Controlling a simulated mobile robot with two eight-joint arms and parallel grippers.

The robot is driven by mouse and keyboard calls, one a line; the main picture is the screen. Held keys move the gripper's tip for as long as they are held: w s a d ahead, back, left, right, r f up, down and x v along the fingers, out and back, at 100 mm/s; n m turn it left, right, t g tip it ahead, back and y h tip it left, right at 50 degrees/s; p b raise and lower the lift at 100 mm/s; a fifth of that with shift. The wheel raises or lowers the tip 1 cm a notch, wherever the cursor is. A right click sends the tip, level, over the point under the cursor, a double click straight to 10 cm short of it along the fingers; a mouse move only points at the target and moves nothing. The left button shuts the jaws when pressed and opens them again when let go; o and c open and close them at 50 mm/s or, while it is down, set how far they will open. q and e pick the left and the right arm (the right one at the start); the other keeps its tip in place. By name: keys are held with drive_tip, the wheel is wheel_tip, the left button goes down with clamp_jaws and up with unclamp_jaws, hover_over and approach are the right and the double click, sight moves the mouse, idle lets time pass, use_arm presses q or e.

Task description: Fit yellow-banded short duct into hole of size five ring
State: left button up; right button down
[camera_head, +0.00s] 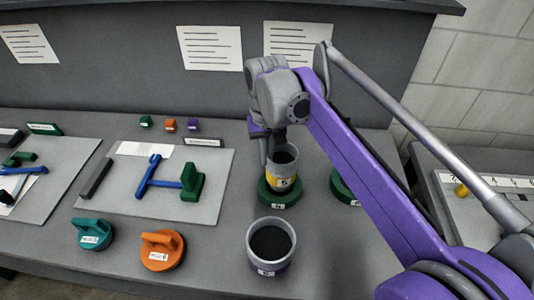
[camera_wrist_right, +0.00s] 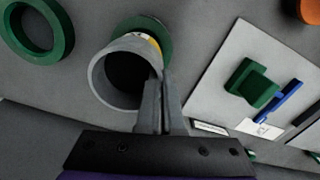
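The yellow-banded short duct (camera_head: 283,167) is a grey tube that stands roughly upright at the green ring (camera_head: 280,199) under it. In the right wrist view I look into the open mouth of the duct (camera_wrist_right: 115,82), with the green ring (camera_wrist_right: 158,32) around its far end. How deep its lower end sits in the hole is hidden. My right gripper (camera_head: 272,147) is at the duct's upper rim. In the wrist view its fingers (camera_wrist_right: 162,90) are close together with the duct's wall between them. The ring's label is too small to read surely. My left gripper is out of view.
A purple-banded duct (camera_head: 270,245) stands in front of the green ring. Another green ring (camera_head: 343,188) is partly behind my right arm. Teal (camera_head: 95,234) and orange (camera_head: 161,250) handled lids lie left. A board (camera_head: 210,212) holds green and blue parts.

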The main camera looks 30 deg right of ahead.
drive_tip(key=shift+f+b, duration=0.75)
drive_tip(key=shift+f, duration=0.85)
drive_tip(key=c, duration=1)
unclamp_jaws()
wheel_tip(320, 180, up, 11)
drive_tip(key=shift+f+p, duration=0.1)
drive_tip(key=shift+p, duration=0.7)
